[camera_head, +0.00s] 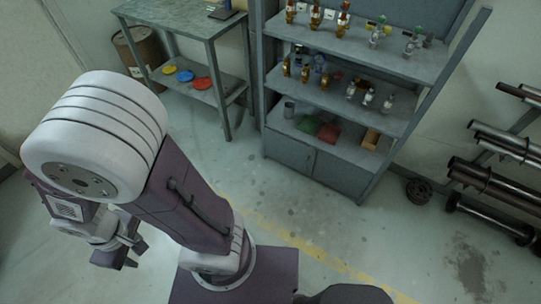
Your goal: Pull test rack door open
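No door that I can clearly tell as the test rack's is in view. A grey shelf rack (352,58) stands against the back wall, with a low cabinet (322,168) in its base. The cabinet's front panels look closed, and I see no handle on them. My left gripper (118,252) hangs at the lower left below its large white joint, over bare floor and far from the rack. It looks empty, but its finger gap is too small and dark to judge. My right gripper is not in view.
A grey table (188,22) with coloured discs on its lower shelf stands at the back left, beside a brown drum (138,50). A pipe rack (500,180) is at the right, with a dark flange (419,191) on the floor. The middle floor is clear.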

